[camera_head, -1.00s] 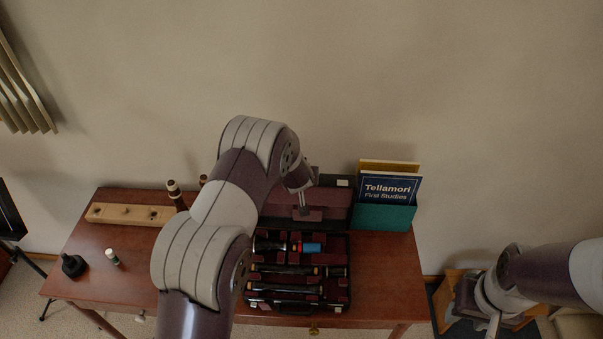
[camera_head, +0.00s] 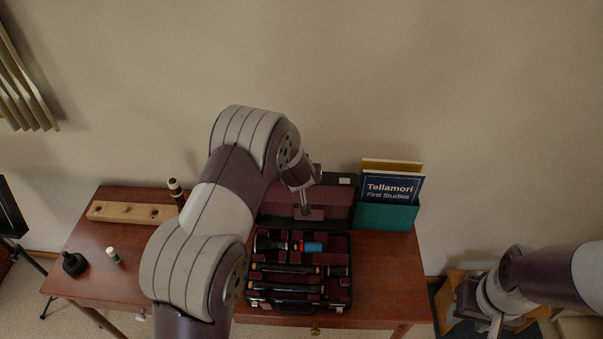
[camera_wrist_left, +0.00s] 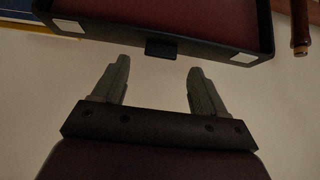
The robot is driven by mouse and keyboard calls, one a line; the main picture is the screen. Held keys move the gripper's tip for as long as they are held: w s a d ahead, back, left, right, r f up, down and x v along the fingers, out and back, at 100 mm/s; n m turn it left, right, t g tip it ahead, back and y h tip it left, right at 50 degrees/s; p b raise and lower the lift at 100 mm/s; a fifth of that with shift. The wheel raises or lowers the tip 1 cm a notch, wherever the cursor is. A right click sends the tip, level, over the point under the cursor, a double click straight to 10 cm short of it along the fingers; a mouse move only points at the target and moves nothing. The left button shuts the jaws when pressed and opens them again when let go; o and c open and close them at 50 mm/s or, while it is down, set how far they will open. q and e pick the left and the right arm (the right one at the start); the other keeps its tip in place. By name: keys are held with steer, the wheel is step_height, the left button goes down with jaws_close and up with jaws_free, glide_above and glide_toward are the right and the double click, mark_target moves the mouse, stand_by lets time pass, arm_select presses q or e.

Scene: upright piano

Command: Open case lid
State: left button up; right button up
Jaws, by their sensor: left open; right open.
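The black instrument case lies on the table with its lid (camera_head: 336,203) raised at the back, maroon lining facing forward. Its lower half (camera_head: 341,272) holds dark instrument pieces in maroon compartments. My left gripper (camera_head: 305,207) is in front of the raised lid and partly hidden by its wrist. In the left wrist view, my left gripper (camera_wrist_left: 157,85) is open and empty, with the lid's edge (camera_wrist_left: 105,35) and dark latch tab (camera_wrist_left: 161,48) just beyond the fingertips, apart from them. My right gripper (camera_head: 494,322) is low at the right, away from the case.
A teal holder (camera_head: 385,217) with a blue Tellamori book (camera_head: 392,190) stands right of the lid. The table's front right (camera_head: 385,290) is clear.

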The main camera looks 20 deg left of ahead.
arm_select(q)
steer(key=v, duration=0.9)
steer(key=shift+s+r, duration=0.25)
